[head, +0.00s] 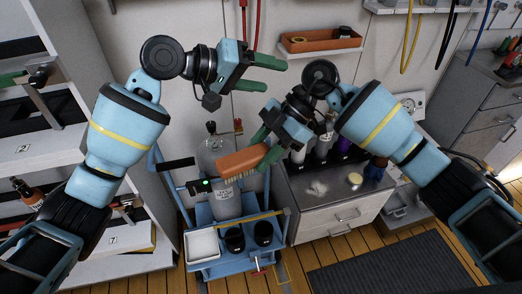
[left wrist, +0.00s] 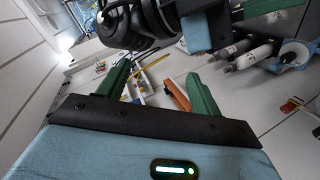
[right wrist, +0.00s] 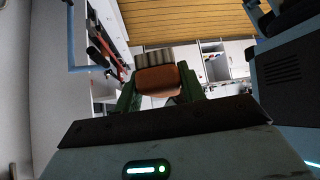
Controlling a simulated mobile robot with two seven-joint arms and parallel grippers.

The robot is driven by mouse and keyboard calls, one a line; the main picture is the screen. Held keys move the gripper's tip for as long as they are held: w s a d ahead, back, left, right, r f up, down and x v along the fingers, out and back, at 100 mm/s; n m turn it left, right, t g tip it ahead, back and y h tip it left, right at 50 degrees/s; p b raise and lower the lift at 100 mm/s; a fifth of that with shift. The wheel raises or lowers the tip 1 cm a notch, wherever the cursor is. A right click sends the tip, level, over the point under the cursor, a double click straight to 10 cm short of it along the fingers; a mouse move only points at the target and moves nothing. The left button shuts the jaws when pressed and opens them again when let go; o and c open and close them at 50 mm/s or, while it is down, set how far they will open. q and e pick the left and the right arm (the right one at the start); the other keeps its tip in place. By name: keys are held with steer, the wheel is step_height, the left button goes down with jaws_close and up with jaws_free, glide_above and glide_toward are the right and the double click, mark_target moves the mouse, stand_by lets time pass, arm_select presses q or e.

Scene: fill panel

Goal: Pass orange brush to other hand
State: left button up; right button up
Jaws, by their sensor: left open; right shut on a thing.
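The orange brush (head: 240,162) has an orange-brown block and pale bristles along its lower edge. My right gripper (head: 264,146) is shut on one end of it and holds it in the air, in front of the gas cylinder in the head view. In the right wrist view the brush (right wrist: 160,80) sits between the two green fingers, bristles on the far side. My left gripper (head: 268,74) is open and empty, higher up and above the brush, apart from it. In the left wrist view nothing lies between its green fingers (left wrist: 160,90) close up.
A blue cart (head: 232,236) carries a grey gas cylinder (head: 222,200) below the brush. A grey cabinet (head: 330,205) with bottles on top stands right of it. An orange wall tray (head: 320,42) hangs behind the grippers. White shelves (head: 125,262) stand at left.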

arm_select(q)
steer(key=w+a+f+n+t+y, duration=0.1)
steer(key=w+a+f+n+t, duration=0.2)
steer(key=a+f+n+t, duration=0.55)
steer(key=s+a+f+m+y, duration=0.1)
steer(key=s+a+f+y, duration=0.2)
steer(key=f, duration=0.7)
steer(key=s+a+f+m+y, duration=0.1)
steer(key=s+a+f, duration=0.3)
steer(key=f, duration=0.6)
steer(key=s+a+f+m+g+y, duration=0.1)
steer(key=s+a+f+m+y, duration=0.1)
steer(key=s+f, duration=0.4)
steer(key=s+a+f+m+g+y, duration=0.1)
steer(key=s+f, duration=0.5)
steer(key=s, duration=1)
steer(key=s+a+f+m+g+y, duration=0.1)
steer(key=s+a+f+m+y, duration=0.2)
steer(key=s+f, duration=0.3)
steer(key=s, duration=0.5)
steer(key=shift+a+f+g, duration=0.15)
steer(key=shift+a+g, duration=0.2)
